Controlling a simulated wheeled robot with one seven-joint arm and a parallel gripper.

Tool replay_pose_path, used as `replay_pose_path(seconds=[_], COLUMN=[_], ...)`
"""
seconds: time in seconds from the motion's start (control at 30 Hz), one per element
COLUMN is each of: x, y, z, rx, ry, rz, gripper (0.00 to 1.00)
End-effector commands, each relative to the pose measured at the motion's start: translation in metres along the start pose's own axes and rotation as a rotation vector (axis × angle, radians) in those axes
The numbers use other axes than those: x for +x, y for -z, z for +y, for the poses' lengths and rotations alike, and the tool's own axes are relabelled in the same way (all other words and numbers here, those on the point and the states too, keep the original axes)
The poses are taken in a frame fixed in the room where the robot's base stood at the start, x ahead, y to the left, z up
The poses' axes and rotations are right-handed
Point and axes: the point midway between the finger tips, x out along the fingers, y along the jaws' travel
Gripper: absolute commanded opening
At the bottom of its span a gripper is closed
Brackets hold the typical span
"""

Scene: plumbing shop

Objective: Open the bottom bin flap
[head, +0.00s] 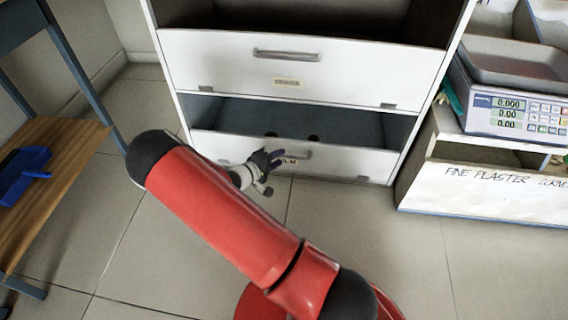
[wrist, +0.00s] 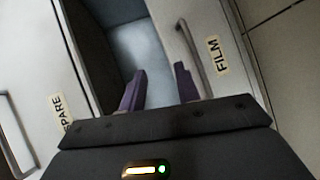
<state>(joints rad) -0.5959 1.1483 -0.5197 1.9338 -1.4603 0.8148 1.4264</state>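The bottom bin flap (head: 345,160) is a white panel low on the cabinet, with a grey bar handle (head: 299,157). The wrist view shows it as a pale panel (wrist: 207,22) with a "FILM" label (wrist: 217,55) and its handle (wrist: 195,58). A wide gap above the flap shows the grey bin interior (wrist: 125,50). My gripper (head: 274,159) is at the flap's upper middle, partly hiding the label and handle. In the wrist view its purple fingers (wrist: 159,72) are apart with nothing held, the right one close to the handle. Contact cannot be told.
The upper flap (head: 300,75), labelled "SPARE" in the wrist view (wrist: 68,112), sits above. A shelf with a scale (head: 512,115) and a "FINE PLASTER" box front (head: 480,190) stands right. A wooden bench (head: 50,165) is left. Tiled floor before the cabinet is clear.

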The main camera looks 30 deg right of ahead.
Motion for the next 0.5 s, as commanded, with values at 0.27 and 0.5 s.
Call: replay_pose_path(seconds=[0.27,0.5], x=[0.022,0.043], y=[0.019,0.025], z=[-0.070,-0.075], rx=[-0.132,-0.143], ry=[-0.105,-0.113], rz=[0.182,0.203], gripper=[0.32,0.32])
